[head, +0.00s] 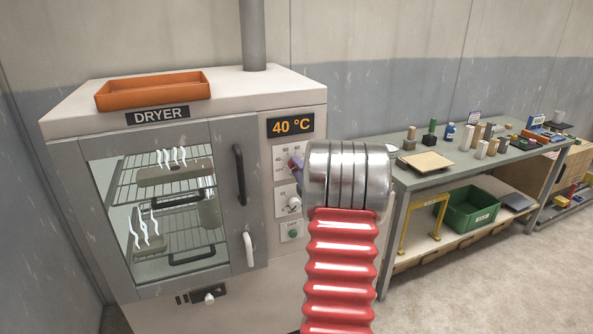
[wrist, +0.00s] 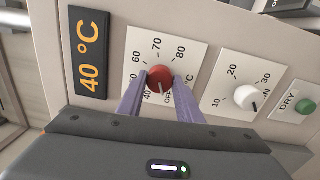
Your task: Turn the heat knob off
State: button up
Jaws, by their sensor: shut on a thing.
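The red heat knob (wrist: 160,77) sits on a white dial plate marked from 40 to 80 and OFF on the dryer (head: 290,220). My gripper (wrist: 160,82) has its two purple fingers on either side of the knob, shut on it. The knob's pale mark points to the lower side of the dial, near OFF and the 40; I cannot tell exactly which. The orange display (head: 290,125) reads 40 °C and also shows in the wrist view (wrist: 90,55). In the head view a bit of purple finger (head: 296,166) shows; my arm hides most of the gripper.
A white timer knob (wrist: 247,97) and a green DRY button (wrist: 306,106) sit beside the heat dial. The dryer door, with a dark handle (head: 239,175) and white latch (head: 249,249), is closed. An orange tray (head: 153,90) lies on top. A cluttered bench (head: 470,160) stands right.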

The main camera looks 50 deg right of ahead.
jog(key=shift+w+a+f+n, duration=0.15)
jog(key=shift+a+n, duration=0.1)
jog(key=shift+n, duration=0.35)
jog(key=o, duration=0.7)
jog(key=shift+c, duration=0.2)
jog(key=o, duration=0.4)
jog(key=shift+d, duration=0.15)
jog(key=v, duration=1.4)
jog(key=shift+d, duration=0.1)
